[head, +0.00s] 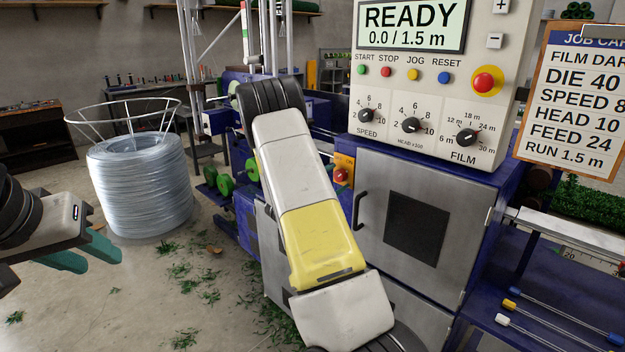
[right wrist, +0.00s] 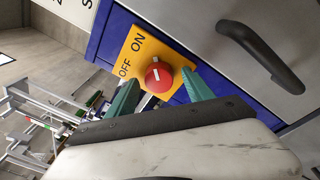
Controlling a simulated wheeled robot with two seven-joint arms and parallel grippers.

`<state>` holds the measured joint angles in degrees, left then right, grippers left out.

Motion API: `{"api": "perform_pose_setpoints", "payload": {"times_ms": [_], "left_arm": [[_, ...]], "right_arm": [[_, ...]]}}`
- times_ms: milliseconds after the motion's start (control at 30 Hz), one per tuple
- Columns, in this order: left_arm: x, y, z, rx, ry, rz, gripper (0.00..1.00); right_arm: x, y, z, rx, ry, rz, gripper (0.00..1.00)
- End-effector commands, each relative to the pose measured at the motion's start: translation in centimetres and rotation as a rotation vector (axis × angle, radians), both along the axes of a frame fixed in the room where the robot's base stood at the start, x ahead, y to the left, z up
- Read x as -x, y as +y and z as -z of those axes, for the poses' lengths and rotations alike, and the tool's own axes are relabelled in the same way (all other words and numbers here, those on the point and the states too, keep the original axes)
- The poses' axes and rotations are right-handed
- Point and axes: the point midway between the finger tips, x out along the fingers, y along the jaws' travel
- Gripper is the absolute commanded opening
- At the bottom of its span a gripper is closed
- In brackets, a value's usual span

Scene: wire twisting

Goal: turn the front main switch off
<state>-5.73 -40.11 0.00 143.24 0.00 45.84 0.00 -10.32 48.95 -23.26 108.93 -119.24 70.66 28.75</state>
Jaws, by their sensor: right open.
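The front main switch is a red round knob with a white line on an orange plate marked OFF and ON. In the head view the switch (head: 341,174) sits left of the grey cabinet door, partly covered by my right arm. In the right wrist view the knob (right wrist: 159,75) lies between the green fingertips of my right gripper (right wrist: 162,93). That gripper is open, its fingers either side of the knob; contact cannot be told. The white line runs roughly up and down in that view. My right fingers are hidden in the head view. My left gripper (head: 92,258) is open and empty at far left.
A dark door handle (right wrist: 262,55) projects close to the switch; it also shows in the head view (head: 359,208). The control panel (head: 435,80) reads READY above the cabinet. A wire coil (head: 140,185) stands on the floor at left. Green scraps litter the floor.

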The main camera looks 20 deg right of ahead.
Motion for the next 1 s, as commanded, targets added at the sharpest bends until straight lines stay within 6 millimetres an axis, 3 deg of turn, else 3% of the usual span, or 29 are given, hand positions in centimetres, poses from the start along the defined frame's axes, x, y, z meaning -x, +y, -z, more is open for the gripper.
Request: {"api": "perform_pose_setpoints", "payload": {"times_ms": [133,433,733,1000], "left_arm": [[0.00,0.00,0.00,0.000,0.000,0.000,0.36],[0.00,0.00,0.00,0.000,0.000,0.000,0.36],[0.00,0.00,0.00,0.000,0.000,0.000,0.36],[0.00,0.00,0.00,0.000,0.000,0.000,0.36]], "right_arm": [[0.00,0.02,0.01,0.000,0.000,0.000,0.57],[0.02,0.04,0.00,0.000,0.000,0.000,0.00],[0.02,0.08,0.01,0.014,0.036,-0.001,0.00],[0.04,0.10,-0.01,0.076,0.185,-0.001,0.00]]}}
